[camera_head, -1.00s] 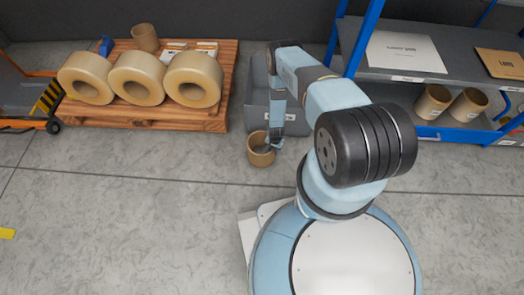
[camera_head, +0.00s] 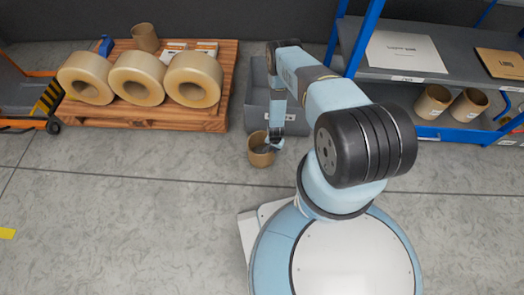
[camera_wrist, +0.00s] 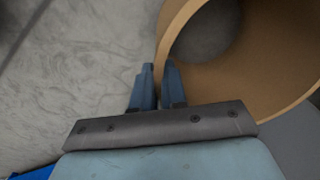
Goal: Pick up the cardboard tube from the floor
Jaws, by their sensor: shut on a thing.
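The cardboard tube (camera_head: 258,155) is a short brown hollow cylinder, standing upright on the floor in front of the grey bin in the head view. In the wrist view the tube (camera_wrist: 280,75) fills the upper right, and I look into its open end. My gripper (camera_head: 274,143) reaches down to the right side of the tube's rim. In the wrist view the two blue fingers of my gripper (camera_wrist: 158,80) are shut on the tube's wall, one finger outside and one inside. I cannot tell whether the tube's base touches the floor.
A grey bin (camera_head: 262,108) stands just behind the tube. A wooden pallet (camera_head: 150,117) with three tape rolls (camera_head: 137,82) is at the left. A blue shelf unit (camera_head: 465,134) at the right holds two more tubes (camera_head: 432,102). The floor in front is clear.

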